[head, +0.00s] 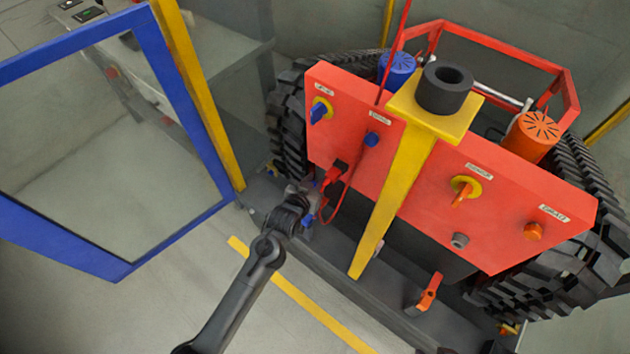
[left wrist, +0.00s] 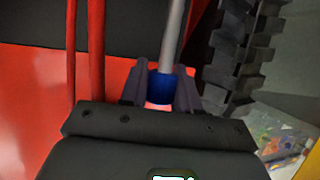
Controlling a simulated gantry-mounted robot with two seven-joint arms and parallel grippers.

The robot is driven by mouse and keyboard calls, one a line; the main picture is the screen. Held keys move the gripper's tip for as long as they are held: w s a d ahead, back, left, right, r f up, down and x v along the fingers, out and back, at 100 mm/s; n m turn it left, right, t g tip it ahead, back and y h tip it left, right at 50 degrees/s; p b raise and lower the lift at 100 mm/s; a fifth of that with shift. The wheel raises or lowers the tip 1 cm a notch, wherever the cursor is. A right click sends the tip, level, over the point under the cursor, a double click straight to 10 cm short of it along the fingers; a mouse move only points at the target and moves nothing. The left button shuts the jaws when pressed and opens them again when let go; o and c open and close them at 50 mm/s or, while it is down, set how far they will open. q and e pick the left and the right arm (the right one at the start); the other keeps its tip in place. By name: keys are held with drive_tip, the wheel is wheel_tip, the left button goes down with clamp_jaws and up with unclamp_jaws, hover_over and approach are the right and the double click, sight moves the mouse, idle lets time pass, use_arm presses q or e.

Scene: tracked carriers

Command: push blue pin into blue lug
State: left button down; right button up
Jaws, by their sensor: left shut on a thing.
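My left gripper (head: 308,200) is at the lower left of the red carrier panel (head: 400,150), close to the dark ledge. In the left wrist view its fingers (left wrist: 160,90) are shut around a blue collar with a grey rod, apparently the blue pin (left wrist: 158,86). The rod extends away from the gripper, and its far end is out of that picture. In the head view, a blue piece (head: 322,208) shows beside the gripper; I cannot tell whether it is the blue lug or part of the pin. Whether pin and lug touch is hidden. My right gripper is not in view.
A red plug (head: 335,174) and its red cable hang close right of the left gripper. A yellow post (head: 394,200) stands before the panel. An orange lug-like piece (head: 428,292) is on the ledge. A blue-framed door (head: 205,150) stands left.

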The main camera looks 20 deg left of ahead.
use_arm(q)
drive_tip(key=shift+s, duration=0.15)
drive_tip(key=shift+r+p, duration=0.15)
drive_tip(key=shift+p, duration=0.4)
wheel_tip(320, 180, down, 6)
drive_tip(key=b, duration=0.3)
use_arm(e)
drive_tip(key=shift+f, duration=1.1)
use_arm(q)
drive_tip(key=shift+p, duration=0.9)
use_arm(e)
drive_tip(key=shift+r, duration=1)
use_arm(q)
drive_tip(key=shift+f+b, duration=0.3)
drive_tip(key=shift+f, duration=0.15)
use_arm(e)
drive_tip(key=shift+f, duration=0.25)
use_arm(q)
drive_tip(key=shift+f+b, duration=0.4)
drive_tip(key=shift+f, duration=0.3)
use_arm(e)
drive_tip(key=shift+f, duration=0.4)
use_arm(q)
drive_tip(key=shift+p, duration=0.3)
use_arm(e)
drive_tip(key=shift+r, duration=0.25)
